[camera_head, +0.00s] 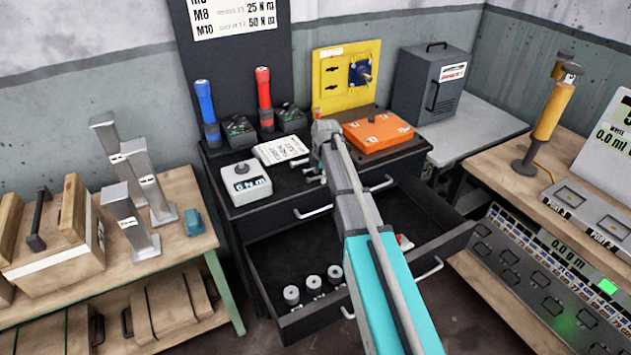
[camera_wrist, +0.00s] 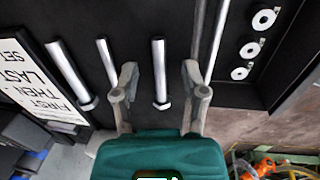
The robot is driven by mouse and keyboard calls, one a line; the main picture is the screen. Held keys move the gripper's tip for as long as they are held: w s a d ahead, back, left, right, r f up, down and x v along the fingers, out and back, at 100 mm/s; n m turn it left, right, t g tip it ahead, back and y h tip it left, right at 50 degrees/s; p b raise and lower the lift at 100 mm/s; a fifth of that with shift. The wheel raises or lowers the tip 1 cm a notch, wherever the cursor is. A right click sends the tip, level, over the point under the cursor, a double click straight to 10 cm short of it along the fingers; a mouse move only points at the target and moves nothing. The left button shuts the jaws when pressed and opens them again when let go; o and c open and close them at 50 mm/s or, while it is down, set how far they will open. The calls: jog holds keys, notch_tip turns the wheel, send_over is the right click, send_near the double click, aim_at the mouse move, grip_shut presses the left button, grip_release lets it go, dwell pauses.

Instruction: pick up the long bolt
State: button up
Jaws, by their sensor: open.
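Several silver bolts lie side by side on the black cabinet top in the wrist view. One bolt (camera_wrist: 159,75) lies between the spread fingers of my gripper (camera_wrist: 160,70), its head toward the palm. Another bolt (camera_wrist: 67,72) lies to the left, outside the fingers, its hex head by the printed card. A third bolt (camera_wrist: 106,62) lies beside the left finger, which hides its lower end. I cannot tell for sure which is longest. My gripper is open and holds nothing. In the head view my arm mostly hides the gripper; bolt ends (camera_head: 300,164) show beside it.
The cabinet's drawer (camera_head: 270,262) is pulled open below, with several round metal parts (camera_head: 313,283) inside. Red (camera_head: 264,95) and blue (camera_head: 207,103) screwdriver-like tools stand behind.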

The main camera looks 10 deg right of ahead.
dwell(0.4)
grip_shut()
